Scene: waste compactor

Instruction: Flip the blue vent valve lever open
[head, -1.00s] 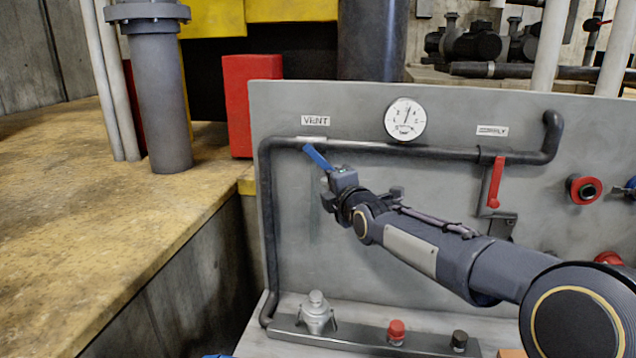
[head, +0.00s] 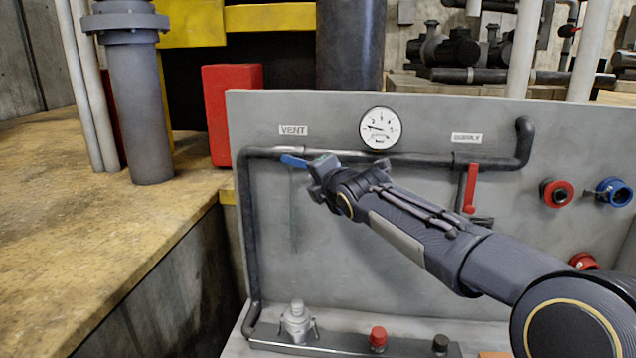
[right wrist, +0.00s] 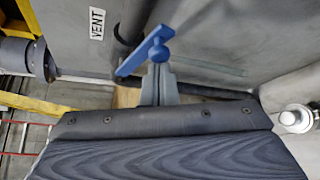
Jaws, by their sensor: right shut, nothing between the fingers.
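The blue vent lever (head: 293,160) lies nearly in line with the dark pipe (head: 262,152), just below the VENT label (head: 293,130). Its right part is hidden behind my right gripper (head: 312,168). In the right wrist view the lever (right wrist: 134,64) is a blue bar with a round knob. My right gripper (right wrist: 158,82) is shut and empty, with its fingertips right at the lever; I cannot tell whether they touch. The gauge (head: 380,128) needle points to the left. My left gripper is not in view.
The red supply lever (head: 470,188) hangs down at the right of the grey panel (head: 350,260). Red (head: 557,194) and blue (head: 614,192) fittings stick out further right. A bottom ledge carries a metal fitting (head: 298,322) and a red cap (head: 378,338). A yellow-brown platform is at the left.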

